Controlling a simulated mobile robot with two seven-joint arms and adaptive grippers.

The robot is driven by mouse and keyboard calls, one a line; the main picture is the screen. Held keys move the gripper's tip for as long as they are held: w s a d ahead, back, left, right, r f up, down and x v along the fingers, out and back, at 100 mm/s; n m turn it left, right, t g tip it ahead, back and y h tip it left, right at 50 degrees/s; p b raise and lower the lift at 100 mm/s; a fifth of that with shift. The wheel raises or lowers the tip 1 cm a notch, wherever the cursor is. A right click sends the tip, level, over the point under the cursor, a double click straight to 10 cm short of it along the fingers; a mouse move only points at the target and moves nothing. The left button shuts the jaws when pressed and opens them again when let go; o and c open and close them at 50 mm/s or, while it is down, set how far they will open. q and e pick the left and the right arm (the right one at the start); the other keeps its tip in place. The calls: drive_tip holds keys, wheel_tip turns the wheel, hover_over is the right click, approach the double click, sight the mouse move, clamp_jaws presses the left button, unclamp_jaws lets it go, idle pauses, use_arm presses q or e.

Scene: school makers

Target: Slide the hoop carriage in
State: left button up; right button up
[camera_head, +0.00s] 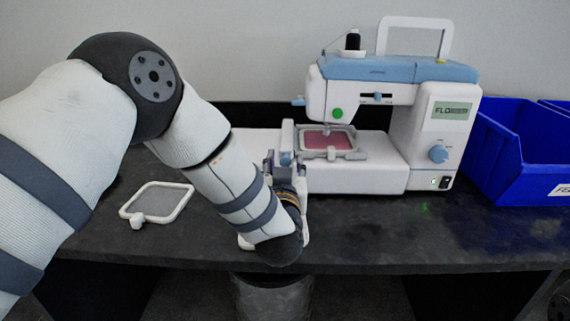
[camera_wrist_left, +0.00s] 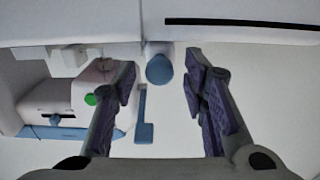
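The white and blue embroidery machine (camera_head: 420,95) stands on the dark table. Its hoop carriage (camera_head: 288,135) is the white upright block at the left of the hoop, over the white bed. The hoop (camera_head: 357,154) with pink fabric (camera_head: 328,140) lies under the needle head. My left gripper (camera_head: 285,172) is at the front of the carriage, partly hidden by my own arm. In the left wrist view its fingers (camera_wrist_left: 161,78) are open, one on each side of a blue knob (camera_wrist_left: 160,70), with gaps showing on both sides. My right gripper is not in view.
A loose white-framed hoop (camera_head: 182,205) lies on the table (camera_head: 400,235) at left. A blue bin (camera_head: 525,160) stands to the right of the machine. The table in front of the machine is clear. A bin-like container (camera_head: 270,298) is below the table edge.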

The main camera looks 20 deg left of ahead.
use_arm(q)
wheel_tip(320, 180, up, 10)
idle(0.4)
